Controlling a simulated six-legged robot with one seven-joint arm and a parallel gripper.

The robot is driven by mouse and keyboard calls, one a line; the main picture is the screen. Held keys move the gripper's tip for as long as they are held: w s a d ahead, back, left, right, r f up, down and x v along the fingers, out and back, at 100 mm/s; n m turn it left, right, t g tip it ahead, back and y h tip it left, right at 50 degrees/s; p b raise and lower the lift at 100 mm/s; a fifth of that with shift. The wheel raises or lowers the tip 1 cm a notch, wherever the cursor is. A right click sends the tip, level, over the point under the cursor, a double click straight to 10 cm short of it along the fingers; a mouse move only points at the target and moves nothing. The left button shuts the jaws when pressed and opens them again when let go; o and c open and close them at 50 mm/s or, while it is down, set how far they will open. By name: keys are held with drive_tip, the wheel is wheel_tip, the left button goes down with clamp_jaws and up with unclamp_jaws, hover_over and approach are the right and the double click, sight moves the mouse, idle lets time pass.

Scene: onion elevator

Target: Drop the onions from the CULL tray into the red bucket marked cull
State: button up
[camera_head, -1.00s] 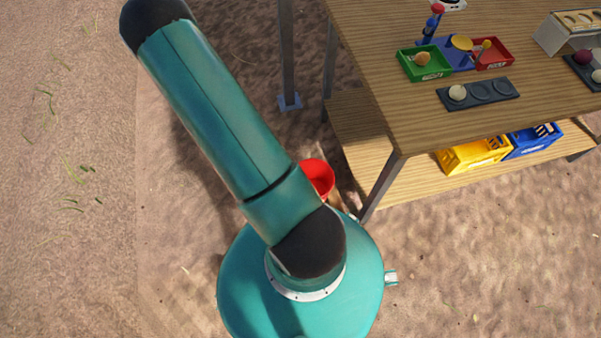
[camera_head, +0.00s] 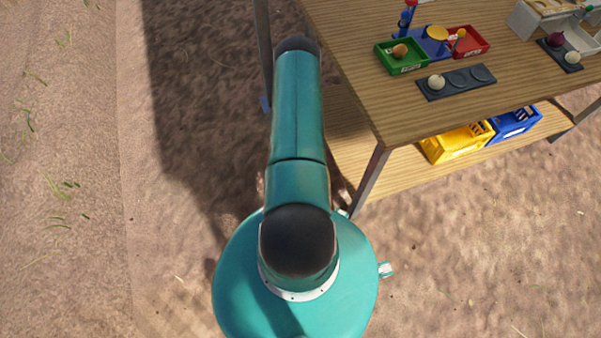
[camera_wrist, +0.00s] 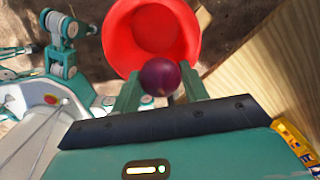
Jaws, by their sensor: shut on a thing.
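My gripper (camera_wrist: 160,92) is shut on a purple onion (camera_wrist: 160,77) in the wrist view. The onion shows in front of the open mouth of the red bucket (camera_wrist: 122,38); how high it is above the bucket I cannot tell. The bucket's inside looks empty where it shows, and no marking on it is visible. In the head view my arm hides the bucket and my gripper is out of sight. The red CULL tray (camera_head: 470,43) is on the table, with a small orange-yellow thing at its left end.
The wooden table (camera_head: 350,60) has a green tray (camera_head: 402,65) with an orange-brown onion. A dark rack (camera_head: 457,82) holds one pale onion. Yellow (camera_head: 455,143) and blue (camera_head: 512,125) crates stand on the lower shelf. The ground at left is clear.

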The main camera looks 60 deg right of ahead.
wheel_tip(320, 180, down, 6)
drive_tip(key=shift+r, duration=0.1)
idle(0.4)
drive_tip(key=o, duration=1.1)
drive_tip(key=shift+c, duration=0.2)
wheel_tip(320, 180, up, 14)
drive_tip(key=shift+f, duration=0.1)
